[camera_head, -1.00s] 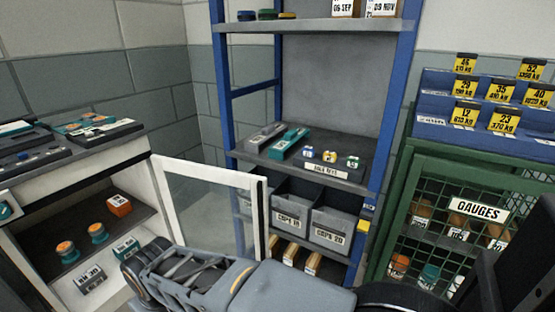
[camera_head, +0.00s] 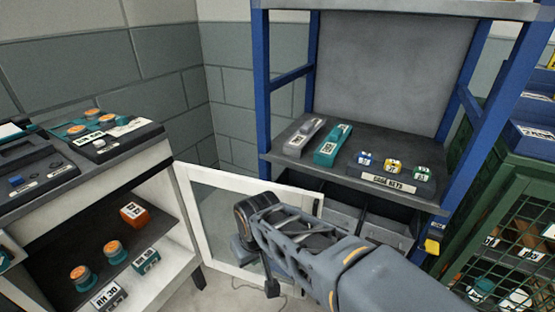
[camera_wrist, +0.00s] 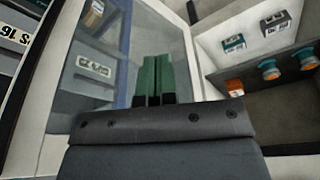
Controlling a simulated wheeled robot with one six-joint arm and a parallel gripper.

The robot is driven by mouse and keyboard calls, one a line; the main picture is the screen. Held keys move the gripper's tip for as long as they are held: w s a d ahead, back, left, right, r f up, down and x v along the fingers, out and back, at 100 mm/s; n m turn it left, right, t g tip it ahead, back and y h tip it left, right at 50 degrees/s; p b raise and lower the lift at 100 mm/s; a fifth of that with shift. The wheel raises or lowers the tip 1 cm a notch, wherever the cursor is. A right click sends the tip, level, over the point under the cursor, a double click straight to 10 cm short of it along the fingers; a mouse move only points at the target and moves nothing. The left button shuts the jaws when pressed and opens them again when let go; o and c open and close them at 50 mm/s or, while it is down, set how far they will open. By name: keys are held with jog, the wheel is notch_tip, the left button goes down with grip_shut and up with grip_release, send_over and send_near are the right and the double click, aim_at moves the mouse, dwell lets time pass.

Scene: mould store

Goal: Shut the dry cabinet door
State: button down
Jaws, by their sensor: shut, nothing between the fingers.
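The dry cabinet (camera_head: 188,262) stands at the left with its front open. Its white-framed glass door (camera_head: 189,222) stands swung out to the right of the opening; the door also shows in the wrist view (camera_wrist: 183,45). My arm reaches across the lower right part of the door in the head view, where my fingers cannot be made out. In the wrist view my gripper (camera_wrist: 155,80) has its green fingers together and empty, over the door's glass. The cabinet's inside appears to the right there. Whether the fingers touch the door cannot be told.
The cabinet holds an orange box (camera_head: 133,213), orange-topped items (camera_head: 115,252) and labelled blocks (camera_head: 146,262). Cases (camera_head: 110,137) lie on its top. A blue-framed shelf (camera_head: 263,90) stands behind the door, and a green mesh cabinet (camera_head: 515,245) at the right.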

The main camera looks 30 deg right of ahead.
jog(key=w+d+r+m+p, duration=0.1)
jog(key=w+r+p, duration=0.1)
jog(key=r+p, duration=1.15)
jog(key=w+d+r+m+p, duration=0.1)
jog(key=w+r+p, duration=0.1)
jog(key=r+p, duration=1.15)
jog(key=w+d+f+m+g+y, duration=0.1)
jog(key=w+d+f+m+g, duration=0.1)
jog(key=w+d+m, duration=0.3)
jog(key=w+d+f+g+y+b, duration=0.1)
jog(key=w+d+f+g, duration=0.15)
jog(key=d, duration=0.45)
jog(key=w+d+f+m+g+y, duration=0.1)
jog(key=w+d+f+m, duration=0.25)
jog(key=d, duration=0.35)
jog(key=s+a+f, duration=0.4)
jog(key=a+f, duration=0.2)
jog(key=f, duration=0.2)
jog(key=shift+s, duration=0.2)
jog(key=shift+a+f, duration=0.1)
